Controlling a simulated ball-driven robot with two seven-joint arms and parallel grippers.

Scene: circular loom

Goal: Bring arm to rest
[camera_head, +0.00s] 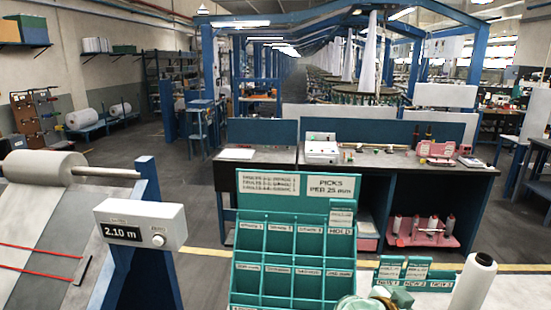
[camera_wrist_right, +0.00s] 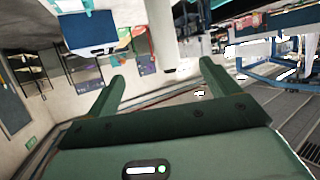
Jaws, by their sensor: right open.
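My right gripper (camera_wrist_right: 163,77) shows in the right wrist view with its two green fingers spread wide apart. Nothing is held between them. A white cylinder (camera_wrist_right: 161,35) hangs into that view from the top, beyond the gap between the fingertips; I cannot tell how far off it is. In the head view a pale and green rounded shape (camera_head: 375,301) is cut off at the bottom edge; I cannot tell whether it is part of my arm. My left gripper is in neither view.
A teal pigeonhole rack (camera_head: 269,187) stands close in front, with a white cone (camera_head: 472,284) to its right. A display box (camera_head: 140,224) reading 2.10 m and a fabric roll (camera_head: 45,168) are at left. A workbench (camera_head: 262,167) stands behind. Grey floor is clear at left.

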